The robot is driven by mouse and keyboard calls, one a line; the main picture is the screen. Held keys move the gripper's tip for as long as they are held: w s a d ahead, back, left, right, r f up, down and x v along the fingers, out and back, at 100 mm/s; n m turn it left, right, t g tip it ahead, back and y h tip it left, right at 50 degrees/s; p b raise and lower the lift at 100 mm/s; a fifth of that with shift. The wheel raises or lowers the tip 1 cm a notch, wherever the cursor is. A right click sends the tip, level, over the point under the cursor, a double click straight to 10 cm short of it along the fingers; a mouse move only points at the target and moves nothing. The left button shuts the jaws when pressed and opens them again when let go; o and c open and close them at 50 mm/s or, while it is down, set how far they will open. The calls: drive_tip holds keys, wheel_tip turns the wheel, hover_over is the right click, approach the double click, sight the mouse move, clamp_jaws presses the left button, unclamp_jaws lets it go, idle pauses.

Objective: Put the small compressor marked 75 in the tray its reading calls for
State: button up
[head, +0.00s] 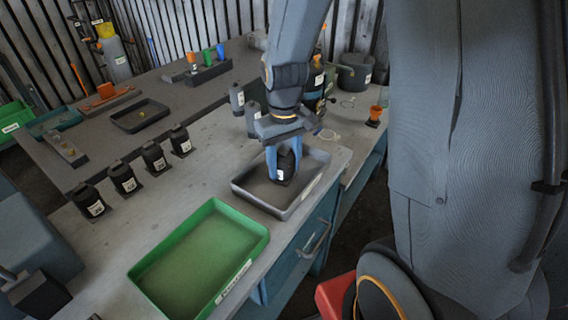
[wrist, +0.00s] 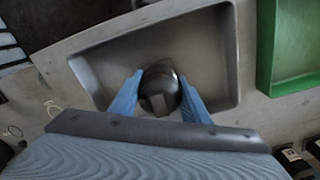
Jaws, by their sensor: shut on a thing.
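My gripper (head: 284,158) is shut on a small black compressor (head: 286,168) with a white label, too small to read here. It holds the compressor over or in the grey tray (head: 256,208); I cannot tell whether it touches the tray floor. In the wrist view, the blue fingers (wrist: 160,105) stand either side of the dark compressor (wrist: 159,84), with the grey tray (wrist: 105,70) around it. The green tray (head: 160,255) is empty and stands nearer, left of the grey tray. Both trays have white labels on their front walls, not legible.
Several black labelled compressors (head: 123,178) stand in a row on the bench at left. Two grey cylinders (head: 237,98) stand behind the grey tray. A dark pot (head: 354,72) and a small orange item (head: 375,114) are at back right. The bench between the row and trays is clear.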

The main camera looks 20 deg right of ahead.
drive_tip(key=o, duration=1.5)
drive_tip(key=shift+f, duration=0.15)
wheel_tip(320, 180, up, 12)
drive_tip(key=shift+r+b, duration=0.2)
drive_tip(key=shift+b, duration=0.75)
